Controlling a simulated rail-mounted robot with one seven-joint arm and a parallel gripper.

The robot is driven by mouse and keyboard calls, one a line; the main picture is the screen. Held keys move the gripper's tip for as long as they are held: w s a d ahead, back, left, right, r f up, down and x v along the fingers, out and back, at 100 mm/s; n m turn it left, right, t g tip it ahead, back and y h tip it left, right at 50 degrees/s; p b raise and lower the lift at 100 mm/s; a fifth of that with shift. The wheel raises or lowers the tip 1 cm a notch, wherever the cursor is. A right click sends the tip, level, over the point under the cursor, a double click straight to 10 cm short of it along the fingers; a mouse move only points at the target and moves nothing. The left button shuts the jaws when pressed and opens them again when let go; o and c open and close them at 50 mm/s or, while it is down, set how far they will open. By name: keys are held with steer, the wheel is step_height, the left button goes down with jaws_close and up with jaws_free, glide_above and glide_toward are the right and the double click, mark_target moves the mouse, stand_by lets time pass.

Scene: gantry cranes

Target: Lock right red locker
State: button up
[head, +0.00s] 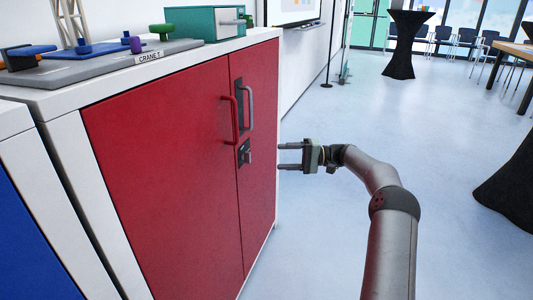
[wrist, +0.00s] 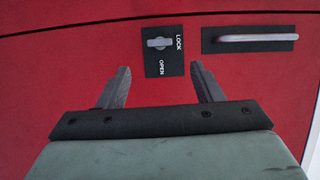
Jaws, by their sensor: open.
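The red locker (head: 165,160) has two doors, and both look shut. A dark lock plate (head: 244,152) is on the right door, below the handles. In the wrist view the plate (wrist: 151,66) carries a small grey knob (wrist: 158,43) and the words LOCK and OPEN. The knob's bar lies left to right in that view, with LOCK at its right and OPEN below; which end is its pointer I cannot tell. My gripper (head: 280,157) is open and empty, in front of the right door at about the plate's height. Its fingertips (wrist: 160,68) are apart, either side of the plate in view, not touching the knob.
A grey handle (head: 250,108) is on the right door above the lock, beside a red handle (head: 228,120) on the left door. A model crane base (head: 110,64) and a teal box (head: 203,24) stand on top. A blue locker (head: 25,255) adjoins at left. Open floor (head: 310,235) lies right.

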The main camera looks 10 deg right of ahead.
steer(key=p+v, duration=0.1)
steer(key=v, duration=0.5)
steer(key=shift+d, duration=0.3)
steer(key=shift+s, duration=0.1)
